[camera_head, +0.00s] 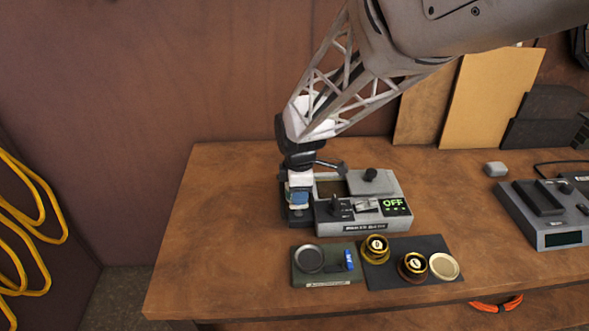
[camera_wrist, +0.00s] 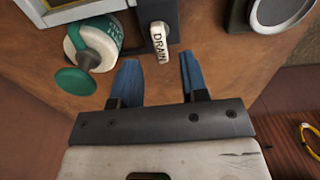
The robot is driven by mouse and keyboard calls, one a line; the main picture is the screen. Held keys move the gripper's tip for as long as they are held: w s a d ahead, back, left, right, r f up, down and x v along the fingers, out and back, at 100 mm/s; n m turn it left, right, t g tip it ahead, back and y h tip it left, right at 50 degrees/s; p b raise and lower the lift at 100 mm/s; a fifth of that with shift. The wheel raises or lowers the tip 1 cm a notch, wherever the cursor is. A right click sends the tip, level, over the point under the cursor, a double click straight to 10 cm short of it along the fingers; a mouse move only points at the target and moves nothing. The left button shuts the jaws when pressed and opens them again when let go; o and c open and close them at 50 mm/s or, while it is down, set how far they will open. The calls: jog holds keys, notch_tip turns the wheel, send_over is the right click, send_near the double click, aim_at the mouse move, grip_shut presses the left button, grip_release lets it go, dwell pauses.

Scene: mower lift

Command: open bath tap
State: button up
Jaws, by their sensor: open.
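The bath (camera_head: 362,207) is a grey box on the bench with a green "OFF" display and a lidded basin. In the wrist view its tap is a small white lever (camera_wrist: 159,43) marked "DRAIN" on a dark block. My gripper (camera_wrist: 160,80) is open, its two blue fingers apart and nothing between them. The lever lies just beyond the fingertips, roughly in line with the gap; contact is not visible. In the head view my gripper (camera_head: 298,201) is at the bath's left side and hides the tap.
A white-and-green bottle-like item (camera_wrist: 100,45) lies close to the left finger. In front of the bath are a dark tray with a round dish (camera_head: 309,259) and a mat with brass jars (camera_head: 375,249) and a lid (camera_head: 444,266). The bench to the left is clear.

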jog(key=shift+r, duration=2.05)
jog(key=shift+s+d+r, duration=0.15)
jog(key=shift+r, duration=0.05)
jog(key=s+d+r+m+t, duration=0.1)
jog(key=s+d+r+m, duration=0.2)
jog(key=s+m, duration=0.3)
jog(key=s+d+r+m, duration=0.4)
jog(key=s+d+m, duration=0.1)
jog(key=s, duration=0.4)
jog(key=s+d+r+m+t, duration=0.1)
jog(key=s+d+r+m, duration=0.3)
jog(key=s+m, duration=0.3)
jog(key=shift+s+d+r+t, duration=0.2)
jog(key=shift+s+d+t, duration=0.1)
jog(key=shift+d, duration=0.25)
